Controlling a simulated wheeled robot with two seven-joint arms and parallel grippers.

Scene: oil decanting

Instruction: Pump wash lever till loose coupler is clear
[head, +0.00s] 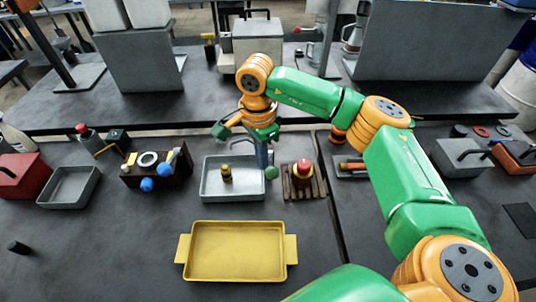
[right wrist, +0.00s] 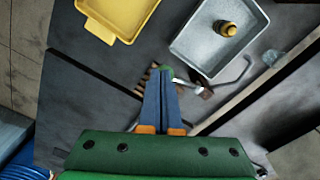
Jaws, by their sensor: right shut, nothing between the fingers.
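The brass coupler (head: 227,174) stands upright in a pale grey wash tray (head: 208,190); the right wrist view shows the coupler (right wrist: 228,29) in the tray (right wrist: 186,46) too. A green ball knob (head: 271,172), apparently the wash lever's end, is at the tray's right edge. My right gripper (head: 264,163) points down beside the knob. Its blue fingers (right wrist: 162,84) are together and empty, with tips close to the green knob (right wrist: 166,71); I cannot tell whether they touch. The lever's shaft is mostly hidden. My left gripper is not in view.
A yellow tray (head: 237,276) lies in front. A wooden slatted stand with a red-topped piece (head: 303,170) is close right of the wash tray. A dark wooden rack (head: 156,168) stands left. A bent metal pipe (right wrist: 238,75) reaches beside the tray.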

